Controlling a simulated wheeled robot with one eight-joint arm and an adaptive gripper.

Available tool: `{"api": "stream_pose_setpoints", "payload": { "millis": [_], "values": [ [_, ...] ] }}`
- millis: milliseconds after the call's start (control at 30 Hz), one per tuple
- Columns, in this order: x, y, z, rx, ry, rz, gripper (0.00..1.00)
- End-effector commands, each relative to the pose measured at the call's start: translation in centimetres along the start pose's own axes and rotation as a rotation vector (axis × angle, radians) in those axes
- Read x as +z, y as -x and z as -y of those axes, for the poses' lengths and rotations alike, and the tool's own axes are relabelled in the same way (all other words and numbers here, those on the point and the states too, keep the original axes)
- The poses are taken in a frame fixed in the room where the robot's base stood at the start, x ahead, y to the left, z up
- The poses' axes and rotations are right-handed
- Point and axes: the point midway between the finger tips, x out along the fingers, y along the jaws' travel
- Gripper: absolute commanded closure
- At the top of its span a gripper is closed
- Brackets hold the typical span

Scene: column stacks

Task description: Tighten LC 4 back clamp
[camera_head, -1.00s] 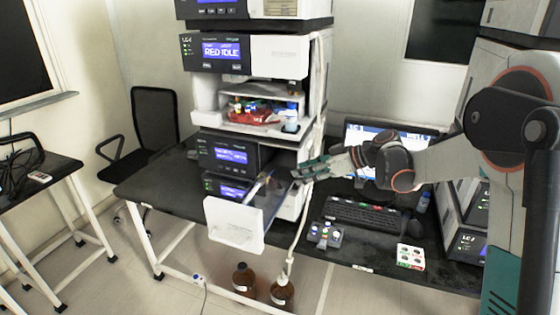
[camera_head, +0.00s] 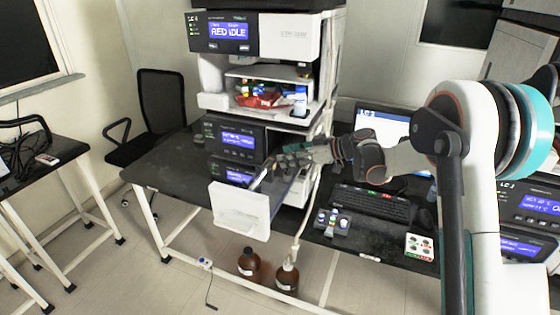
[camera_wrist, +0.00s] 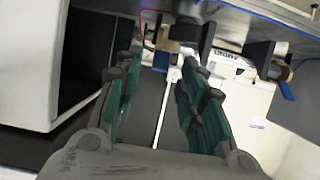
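The column stack (camera_head: 247,33) stands on the black bench, with a low module open and its white front panel (camera_head: 240,210) pulled out. My gripper (camera_head: 285,158) reaches in from the right, above the open module. In the wrist view my gripper (camera_wrist: 150,100) has two teal-padded fingers apart with nothing between them. Beyond the fingertips is a brass-coloured fitting (camera_wrist: 167,42) between dark holders with a blue tab, apart from the fingers. A second brass-coloured clamp (camera_wrist: 283,72) with a blue tab sits further right. I cannot tell which is the back clamp. The stack's label is too small to read surely.
A small vial holder (camera_head: 331,222) and a white block (camera_head: 419,247) are near the front edge. Brown bottles (camera_head: 249,264) stand below. The bench left of the stack is clear.

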Motion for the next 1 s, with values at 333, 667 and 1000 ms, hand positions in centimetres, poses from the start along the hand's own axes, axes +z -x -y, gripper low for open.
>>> {"api": "stream_pose_setpoints", "payload": {
  "millis": [333, 667, 1000],
  "values": [
    [0.0, -3.6, 0.0, 0.001, 0.0, 0.0, 0.63],
    [0.0, -3.8, 0.0, 0.001, 0.0, 0.0, 0.68],
    [-0.1, -3.8, 0.0, 0.001, 0.0, 0.001, 1.0]
  ]
}}
